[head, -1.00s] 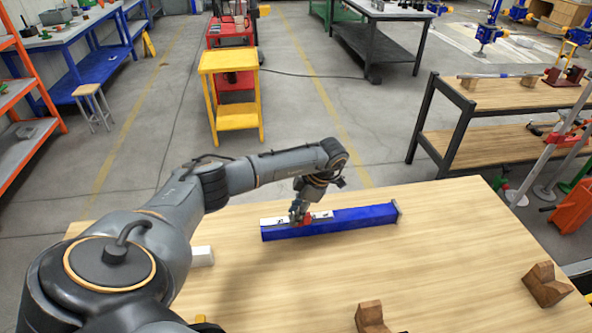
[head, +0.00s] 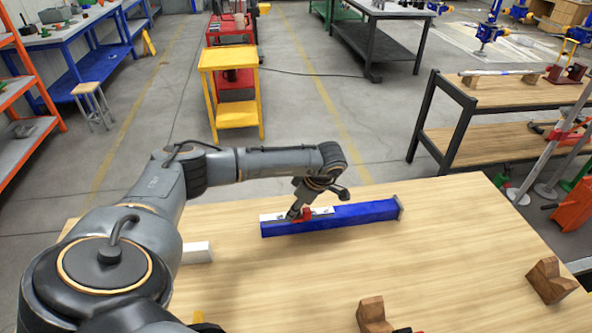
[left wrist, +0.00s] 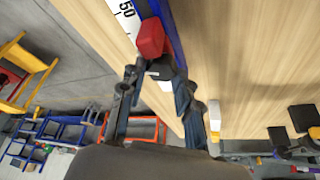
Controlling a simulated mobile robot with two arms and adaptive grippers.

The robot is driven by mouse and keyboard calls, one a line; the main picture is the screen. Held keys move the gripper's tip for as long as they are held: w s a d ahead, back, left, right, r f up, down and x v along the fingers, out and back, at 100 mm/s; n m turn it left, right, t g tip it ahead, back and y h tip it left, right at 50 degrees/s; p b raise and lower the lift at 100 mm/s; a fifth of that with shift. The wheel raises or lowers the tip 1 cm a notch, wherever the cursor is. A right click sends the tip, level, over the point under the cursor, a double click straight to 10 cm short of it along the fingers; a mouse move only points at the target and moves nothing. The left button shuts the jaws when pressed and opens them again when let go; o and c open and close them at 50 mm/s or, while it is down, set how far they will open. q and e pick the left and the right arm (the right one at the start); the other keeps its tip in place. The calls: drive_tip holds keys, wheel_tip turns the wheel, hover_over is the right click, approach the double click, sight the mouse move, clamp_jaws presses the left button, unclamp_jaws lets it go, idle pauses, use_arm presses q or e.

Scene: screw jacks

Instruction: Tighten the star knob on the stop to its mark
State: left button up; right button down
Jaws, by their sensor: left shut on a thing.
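A long blue beam (head: 362,214) lies on the wooden table with a white scale strip (head: 322,211) along it. The red stop (head: 306,214) sits on the beam; it also shows in the left wrist view (left wrist: 150,38), near the scale's "50". My left gripper (head: 295,213) is at the stop, tilted. In the left wrist view its fingers (left wrist: 158,88) are shut around a dark knob (left wrist: 160,68) next to the red stop. The fingers partly hide the knob, and I cannot make out its mark. My right gripper is not in view.
A white block (head: 197,253) lies left of the beam on the table (head: 290,285). Wooden V-blocks (head: 371,316) (head: 549,281) stand at the front and right. The table between them and the beam is clear. A yellow cart (head: 236,92) stands on the floor behind.

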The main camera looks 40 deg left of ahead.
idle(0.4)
use_arm(q)
drive_tip(key=o, duration=1.1)
drive_tip(key=shift+o, duration=0.2)
drive_tip(key=v, duration=1.2)
